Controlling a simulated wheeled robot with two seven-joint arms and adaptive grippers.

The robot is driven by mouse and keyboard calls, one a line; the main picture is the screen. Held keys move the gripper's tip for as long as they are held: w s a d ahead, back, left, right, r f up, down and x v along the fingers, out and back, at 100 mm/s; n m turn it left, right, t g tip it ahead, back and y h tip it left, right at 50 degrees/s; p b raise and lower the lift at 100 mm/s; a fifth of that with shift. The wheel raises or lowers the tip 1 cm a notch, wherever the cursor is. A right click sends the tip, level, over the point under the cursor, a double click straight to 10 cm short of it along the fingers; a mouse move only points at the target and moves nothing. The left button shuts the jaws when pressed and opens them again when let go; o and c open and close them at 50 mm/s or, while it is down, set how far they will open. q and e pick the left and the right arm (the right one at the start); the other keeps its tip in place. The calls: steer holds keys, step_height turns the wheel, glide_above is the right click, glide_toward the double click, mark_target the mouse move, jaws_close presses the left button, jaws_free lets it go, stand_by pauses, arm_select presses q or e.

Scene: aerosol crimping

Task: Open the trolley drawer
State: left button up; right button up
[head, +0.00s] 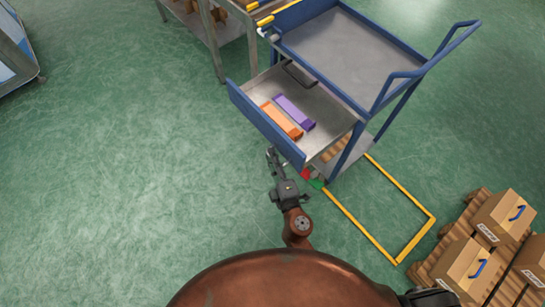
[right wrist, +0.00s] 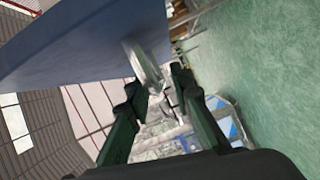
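The blue trolley (head: 345,50) stands at the upper right in the head view. Its drawer (head: 245,110) is pulled well out, with an orange box (head: 281,120) and a purple box (head: 294,110) inside. My right gripper (head: 274,161) is just in front of the drawer's blue front panel, near its lower right end. In the right wrist view, the silver handle (right wrist: 146,66) on the blue panel shows at the fingertips. The fingers of my right gripper (right wrist: 158,84) stand apart, on either side of the handle's near end. My left gripper is not in view.
A yellow floor outline (head: 366,223) lies right of the drawer. A wooden pallet (head: 428,270) with cardboard boxes (head: 505,215) is at the lower right. A metal table (head: 215,35) stands beyond the trolley. The green floor to the left is clear.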

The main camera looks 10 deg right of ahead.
steer(key=shift+o, duration=0.4)
steer(key=shift+d, duration=0.1)
steer(key=shift+s, duration=0.1)
steer(key=shift+s+d, duration=0.1)
steer(key=shift+s, duration=0.1)
steer(key=s+d+r, duration=0.1)
steer(key=s+d, duration=0.1)
steer(key=s, duration=0.9)
steer(key=shift+s, duration=0.15)
